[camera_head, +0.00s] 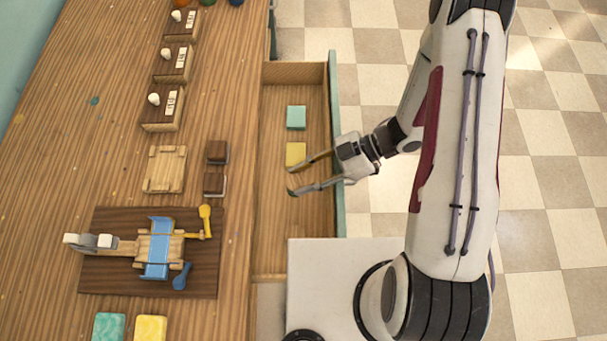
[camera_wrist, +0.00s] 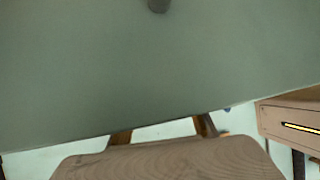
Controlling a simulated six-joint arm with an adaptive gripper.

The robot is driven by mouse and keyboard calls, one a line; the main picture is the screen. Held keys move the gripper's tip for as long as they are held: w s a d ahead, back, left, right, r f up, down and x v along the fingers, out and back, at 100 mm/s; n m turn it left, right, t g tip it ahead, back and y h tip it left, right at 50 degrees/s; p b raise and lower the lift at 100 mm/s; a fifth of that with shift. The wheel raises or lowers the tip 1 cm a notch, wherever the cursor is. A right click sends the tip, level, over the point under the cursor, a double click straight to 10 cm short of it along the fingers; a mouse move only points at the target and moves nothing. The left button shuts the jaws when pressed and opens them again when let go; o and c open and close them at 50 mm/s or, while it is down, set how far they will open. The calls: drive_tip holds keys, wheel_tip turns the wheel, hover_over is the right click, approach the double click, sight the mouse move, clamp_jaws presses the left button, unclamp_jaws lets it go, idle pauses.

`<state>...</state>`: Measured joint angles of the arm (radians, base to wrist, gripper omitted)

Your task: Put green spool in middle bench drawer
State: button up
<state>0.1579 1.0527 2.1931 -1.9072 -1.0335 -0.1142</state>
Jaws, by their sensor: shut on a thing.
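A green round thing (camera_head: 207,2), cut by the top edge of the head view, may be the green spool. Only a sliver of it shows. A drawer with a teal front (camera_head: 336,115) stands pulled out from the bench's right side. I cannot tell whether it is the middle one. My gripper (camera_head: 290,181) is over this drawer, its fingers pointing left and spaced apart. I cannot make out what they hold. Just above the upper fingertip in the picture is a yellow block (camera_head: 296,153) in the drawer. The fingers are not discernible in the wrist view.
A teal block (camera_head: 296,117) also lies in the drawer. The bench (camera_head: 115,165) carries small wooden boxes and a dark board (camera_head: 205,278) with a tool on it. The wrist view shows a grey-green surface (camera_wrist: 150,75) and a dark knob (camera_wrist: 158,5).

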drive_tip(key=shift+f, duration=0.1)
drive_tip(key=o, duration=1.1)
drive_tip(key=shift+r, duration=0.2)
drive_tip(key=shift+r, duration=0.35)
drive_tip(key=v, duration=1.2)
